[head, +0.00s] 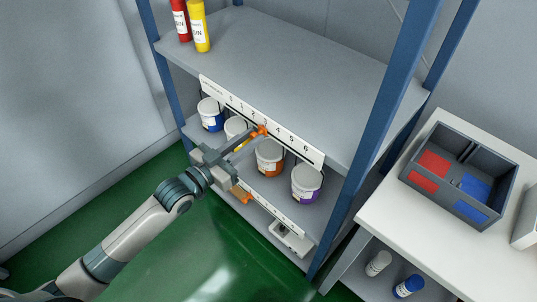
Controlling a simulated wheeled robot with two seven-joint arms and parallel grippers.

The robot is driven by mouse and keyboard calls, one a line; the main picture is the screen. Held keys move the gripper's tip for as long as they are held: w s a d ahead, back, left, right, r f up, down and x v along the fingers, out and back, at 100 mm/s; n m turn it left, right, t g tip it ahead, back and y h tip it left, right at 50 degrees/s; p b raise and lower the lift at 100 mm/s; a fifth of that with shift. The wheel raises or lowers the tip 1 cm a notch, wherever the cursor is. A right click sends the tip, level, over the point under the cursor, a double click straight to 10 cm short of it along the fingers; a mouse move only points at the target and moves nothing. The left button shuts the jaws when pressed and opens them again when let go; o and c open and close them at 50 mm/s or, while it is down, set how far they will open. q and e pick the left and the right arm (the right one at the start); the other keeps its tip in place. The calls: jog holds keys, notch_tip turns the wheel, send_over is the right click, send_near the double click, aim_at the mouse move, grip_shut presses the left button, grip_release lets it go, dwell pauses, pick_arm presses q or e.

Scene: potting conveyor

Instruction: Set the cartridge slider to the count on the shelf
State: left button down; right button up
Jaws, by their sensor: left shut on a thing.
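The cartridge strip (216,90) is a white scale with numbers up to 6 along the upper shelf's front edge. Its orange slider (262,130) sits near the 3, though the exact mark is hard to read. My left gripper (256,134) reaches up from the lower left and is shut on the slider. A red cartridge (181,20) and a yellow cartridge (200,27) stand upright on the upper shelf (290,70) at its left end. The red one is cut by the frame's top. My right gripper is out of view.
Several white-lidded tubs, among them blue (210,114), orange (269,157) and purple (306,183), stand on the lower shelf behind my gripper. A second strip with an orange slider (241,194) runs below. A divided box (460,178) is on the right table (390,215).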

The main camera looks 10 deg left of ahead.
aim_at(254, 122)
pick_arm(q)
jog(key=shift+w+a, duration=0.6)
jog(key=shift+a, duration=0.2)
jog(key=shift+w+a, duration=0.55)
jog(key=shift+a, duration=0.2)
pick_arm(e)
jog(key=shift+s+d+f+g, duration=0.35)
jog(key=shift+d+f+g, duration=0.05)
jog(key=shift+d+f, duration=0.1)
pick_arm(q)
jog(key=c, duration=1.6)
grip_release()
jog(key=shift+s, duration=0.1)
jog(key=shift+b+v, duration=1.5)
jog(key=shift+v, duration=7.15)
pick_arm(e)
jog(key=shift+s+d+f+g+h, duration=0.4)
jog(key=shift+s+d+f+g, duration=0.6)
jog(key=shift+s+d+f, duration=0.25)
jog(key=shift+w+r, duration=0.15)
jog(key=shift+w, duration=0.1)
